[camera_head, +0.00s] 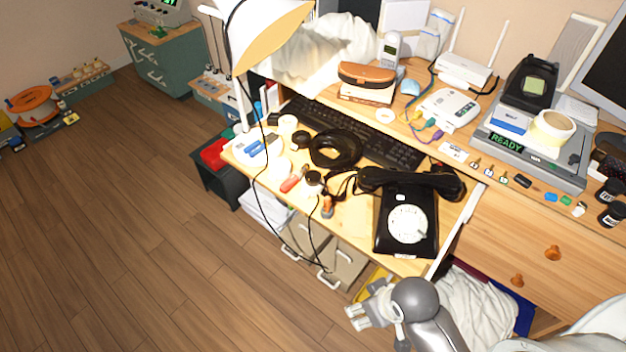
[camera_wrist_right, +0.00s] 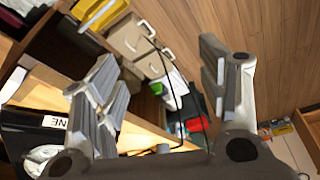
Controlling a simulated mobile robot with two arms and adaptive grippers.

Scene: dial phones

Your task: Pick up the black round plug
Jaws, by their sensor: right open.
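Two small round black objects lie on the desk in the head view. One (camera_head: 313,178) is at the front edge beside a red-handled tool, with dark cord near it. The other (camera_head: 301,140) is left of a coiled black cable (camera_head: 335,149). I cannot tell for certain which is the plug. My right gripper (camera_head: 361,303) is open and empty, in front of the desk and below and right of both objects. Its spread fingers (camera_wrist_right: 158,62) show in the right wrist view, with nothing between them. My left gripper is not in view.
A black dial phone (camera_head: 406,223) stands right of the small objects, its front label also visible in the right wrist view (camera_wrist_right: 58,122). A lamp (camera_head: 262,38) and its hanging cord are on the left. Drawers (camera_head: 340,262) stand below the desk. Open floor lies left.

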